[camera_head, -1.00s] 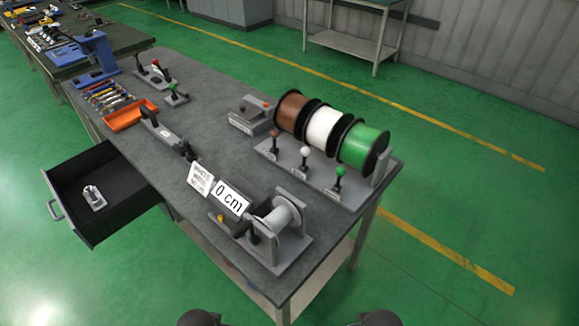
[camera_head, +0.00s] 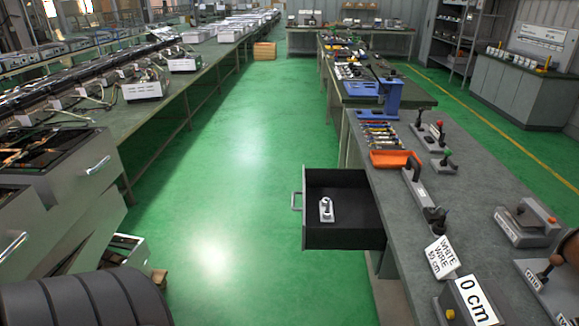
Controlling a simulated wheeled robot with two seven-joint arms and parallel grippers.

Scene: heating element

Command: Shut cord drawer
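The cord drawer (camera_head: 345,238) is pulled out from the left side of the grey workbench, over the green floor. Its handle (camera_head: 296,201) is on its left face. A small light-grey object (camera_head: 326,210) lies inside on the dark bottom. Neither of my grippers shows in the head view.
The workbench (camera_head: 395,230) holds an orange tray (camera_head: 394,159), a blue stand (camera_head: 388,97), a "WHITE WIRE" sign (camera_head: 441,257) and a "0 cm" display (camera_head: 475,301). A grey cabinet (camera_head: 75,190) and long bench stand at left. The green floor (camera_head: 225,210) between is clear.

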